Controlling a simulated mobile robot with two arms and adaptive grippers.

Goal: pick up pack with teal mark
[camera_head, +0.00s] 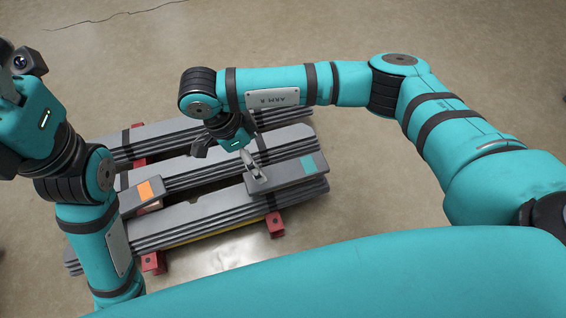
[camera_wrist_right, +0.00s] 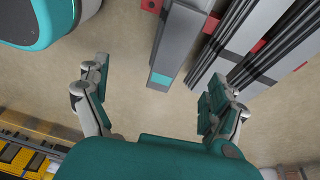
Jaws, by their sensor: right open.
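The pack with the teal mark (camera_head: 288,172) is a grey bar on the right part of the layered grey stack, its teal patch near its right end. In the right wrist view the pack (camera_wrist_right: 172,52) points down between the fingers, teal patch at its near end. My right gripper (camera_head: 254,170) is open and empty, at the pack's left end in the head view; I cannot tell whether it touches. Its spread fingers also show in the right wrist view (camera_wrist_right: 155,88). My left gripper (camera_head: 14,80) is partly cut off at the left edge; its jaw state is unclear.
A pack with an orange mark (camera_head: 130,197) lies on the stack's left side, partly behind my left arm. Red supports (camera_head: 274,224) hold the stack. A yellow and black thing (camera_wrist_right: 22,158) shows at lower left in the wrist view. The concrete floor right of the stack is clear.

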